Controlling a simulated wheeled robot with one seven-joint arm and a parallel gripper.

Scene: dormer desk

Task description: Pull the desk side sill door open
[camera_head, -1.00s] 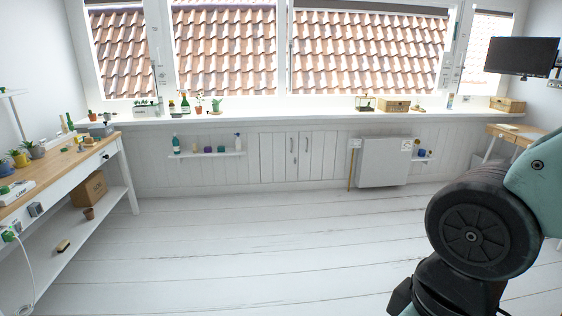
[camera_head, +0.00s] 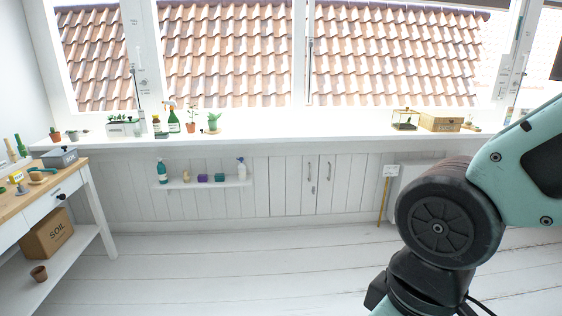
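Two white plank doors sit shut side by side in the low wall under the window sill. The left door (camera_head: 285,187) has an upright handle (camera_head: 308,171) near the middle seam. The right door (camera_head: 345,187) has its handle (camera_head: 328,171) just right of that seam. The right door is on the side where the monitor desk stood in the earlier view. My arm crosses the right of the view, in front of the wall right of the doors. My gripper is not in view, so its opening cannot be seen.
A white sill (camera_head: 260,128) with plants, bottles and boxes runs above the doors. A small shelf (camera_head: 200,183) with bottles hangs left of them. A yellow stick (camera_head: 384,203) leans right of them. A wooden bench (camera_head: 45,190) stands left. The white floor (camera_head: 230,265) before the doors is clear.

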